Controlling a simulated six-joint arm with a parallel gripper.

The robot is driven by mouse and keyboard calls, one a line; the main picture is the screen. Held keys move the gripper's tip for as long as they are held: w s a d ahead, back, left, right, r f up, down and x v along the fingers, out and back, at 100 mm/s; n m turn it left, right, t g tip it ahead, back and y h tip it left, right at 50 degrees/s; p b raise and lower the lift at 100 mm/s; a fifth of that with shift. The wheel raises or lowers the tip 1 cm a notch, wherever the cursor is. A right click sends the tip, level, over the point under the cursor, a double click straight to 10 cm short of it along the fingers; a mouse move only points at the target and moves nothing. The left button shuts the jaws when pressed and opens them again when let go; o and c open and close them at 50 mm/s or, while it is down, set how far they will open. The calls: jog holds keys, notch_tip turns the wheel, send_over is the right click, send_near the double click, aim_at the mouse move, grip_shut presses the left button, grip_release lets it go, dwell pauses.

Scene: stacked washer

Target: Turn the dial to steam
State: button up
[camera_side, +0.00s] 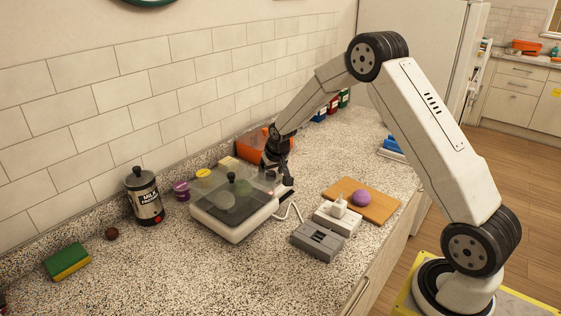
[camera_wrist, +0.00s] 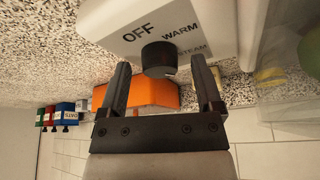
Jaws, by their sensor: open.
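The steamer (camera_side: 232,228) is a white appliance with a clear lid on the counter in the side view. Its white panel (camera_wrist: 110,22) fills the top of the wrist view, with the words OFF, WARM and STEAM. The dark round dial (camera_wrist: 159,56) sticks out from this panel below the words. Its pointer mark is not clear to me. My gripper (camera_wrist: 160,68) is open, with one finger on each side of the dial and a visible gap to each. In the side view my gripper (camera_side: 284,182) is at the steamer's right end and hides the dial.
An orange box (camera_side: 253,145) stands behind the gripper against the tiled wall. Grey socket block (camera_side: 318,243), a plugged white block (camera_side: 337,218) and a wooden board (camera_side: 378,208) with a purple ball (camera_side: 361,198) lie to the right.

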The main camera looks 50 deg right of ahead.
jog(key=v, duration=0.7)
jog(key=shift+s+r, duration=0.2)
jog(key=shift+r, duration=0.15)
dwell(0.5)
jog(key=n, duration=0.1)
jog(key=d+n+y, duration=0.1)
jog(key=n, duration=0.1)
jog(key=shift+s+f, duration=0.1)
jog(key=shift+s, duration=0.05)
jog(key=shift+d+n+t+y, duration=0.15)
jog(key=shift+n+y, duration=0.2)
jog(key=shift+n, duration=0.45)
jog(key=shift+d+n+t+y, duration=0.2)
jog(key=shift+n+y, duration=0.15)
jog(key=shift+n, duration=0.45)
jog(key=shift+x, duration=3.85)
